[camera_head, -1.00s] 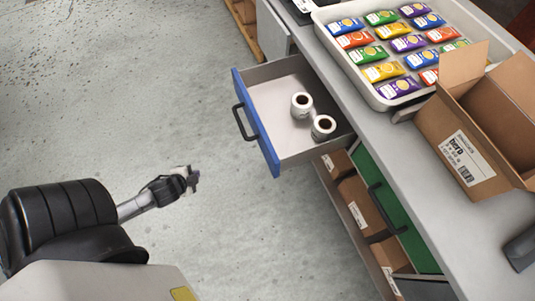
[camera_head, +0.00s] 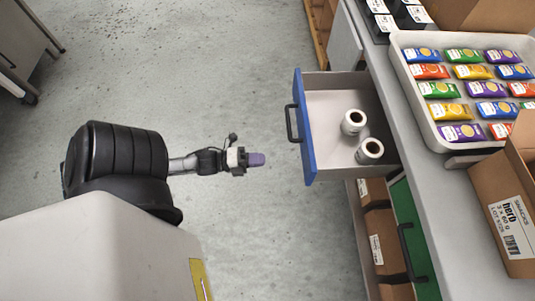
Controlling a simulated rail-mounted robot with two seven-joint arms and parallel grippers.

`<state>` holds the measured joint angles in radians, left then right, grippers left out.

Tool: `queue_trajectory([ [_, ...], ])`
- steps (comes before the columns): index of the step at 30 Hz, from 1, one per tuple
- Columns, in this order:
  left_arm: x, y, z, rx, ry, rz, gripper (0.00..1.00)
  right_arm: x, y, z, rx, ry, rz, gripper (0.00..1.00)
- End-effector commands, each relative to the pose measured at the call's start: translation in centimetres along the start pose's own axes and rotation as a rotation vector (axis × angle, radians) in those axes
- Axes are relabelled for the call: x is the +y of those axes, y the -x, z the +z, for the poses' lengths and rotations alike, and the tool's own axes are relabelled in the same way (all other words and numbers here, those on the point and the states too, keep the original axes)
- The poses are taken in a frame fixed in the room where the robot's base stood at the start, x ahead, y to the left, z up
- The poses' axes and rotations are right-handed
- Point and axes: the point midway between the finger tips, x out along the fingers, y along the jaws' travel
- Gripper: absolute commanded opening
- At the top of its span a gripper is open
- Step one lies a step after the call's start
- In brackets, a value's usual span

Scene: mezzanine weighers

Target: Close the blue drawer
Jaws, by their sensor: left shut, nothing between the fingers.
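The blue drawer (camera_head: 305,130) stands pulled out from the workbench on the right, its blue front facing left with a black handle (camera_head: 292,123) on it. Two white label rolls (camera_head: 354,122) (camera_head: 370,151) lie in its grey interior. My left gripper (camera_head: 258,159) is shut and empty, to the left of the drawer front and slightly lower in the picture than the handle. A gap of floor shows between its fingertips and the drawer front. My right gripper is not in view.
A green drawer (camera_head: 415,240) sits below in the bench. On the worktop are a white tray (camera_head: 440,147) of colourful packets and an open cardboard box (camera_head: 490,200). Cardboard boxes (camera_head: 380,235) lie on a lower shelf. Floor left of the drawer is clear.

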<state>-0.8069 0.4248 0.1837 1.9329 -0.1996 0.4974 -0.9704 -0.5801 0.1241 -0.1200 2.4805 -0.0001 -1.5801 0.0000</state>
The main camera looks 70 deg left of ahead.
Motion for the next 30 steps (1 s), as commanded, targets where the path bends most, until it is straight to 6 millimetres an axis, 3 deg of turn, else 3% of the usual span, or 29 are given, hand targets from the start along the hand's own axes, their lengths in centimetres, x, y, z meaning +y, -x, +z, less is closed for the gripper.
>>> queue_trajectory([
  [15, 0.2, -9.3, 0.0, 0.001, 0.000, -0.002, 0.00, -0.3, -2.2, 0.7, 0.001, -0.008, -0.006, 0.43],
  [21, 0.1, -11.2, 0.0, 0.001, 0.002, 0.000, 0.00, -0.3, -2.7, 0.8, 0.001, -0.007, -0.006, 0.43],
  [30, 0.0, -12.1, 0.0, 0.000, 0.003, 0.002, 0.00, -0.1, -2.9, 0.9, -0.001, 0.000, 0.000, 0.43],
])
